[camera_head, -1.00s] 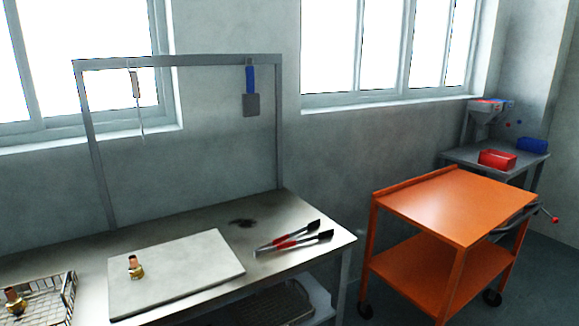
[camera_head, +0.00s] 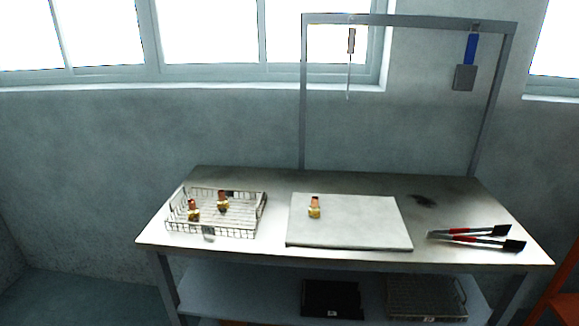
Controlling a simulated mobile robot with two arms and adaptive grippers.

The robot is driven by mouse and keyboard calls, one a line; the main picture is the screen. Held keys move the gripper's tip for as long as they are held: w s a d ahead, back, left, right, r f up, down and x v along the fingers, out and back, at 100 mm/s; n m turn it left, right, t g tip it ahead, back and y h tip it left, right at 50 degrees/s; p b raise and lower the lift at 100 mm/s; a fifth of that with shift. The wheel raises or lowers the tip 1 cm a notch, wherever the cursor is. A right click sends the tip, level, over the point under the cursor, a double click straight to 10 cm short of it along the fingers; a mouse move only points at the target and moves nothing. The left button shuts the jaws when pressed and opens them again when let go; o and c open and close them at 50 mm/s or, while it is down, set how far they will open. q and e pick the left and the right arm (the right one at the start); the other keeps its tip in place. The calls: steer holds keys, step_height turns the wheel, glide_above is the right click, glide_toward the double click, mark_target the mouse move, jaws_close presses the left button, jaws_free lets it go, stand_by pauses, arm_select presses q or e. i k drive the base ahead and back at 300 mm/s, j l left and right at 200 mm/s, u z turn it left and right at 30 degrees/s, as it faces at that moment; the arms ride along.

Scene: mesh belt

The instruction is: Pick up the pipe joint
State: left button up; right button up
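A brass and copper pipe joint (camera_head: 314,207) stands upright on a pale board (camera_head: 360,232) in the middle of the metal table. Two similar pipe joints are in a wire mesh basket (camera_head: 262,214) at the table's left: one near its front left (camera_head: 193,211), the other toward its back (camera_head: 223,202). Neither of my grippers shows in the head view.
A metal frame (camera_head: 302,100) rises at the back with hanging tools. A black tray (camera_head: 332,300) and a mesh tray (camera_head: 425,298) sit on the lower shelf. Part of something orange (camera_head: 562,300) shows at lower right.

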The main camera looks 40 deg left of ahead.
mark_target(223, 204)
steer(key=u, duration=1.6)
steer(key=i+j, duration=0.2)
steer(key=j, duration=0.2)
steer(key=z, duration=0.05)
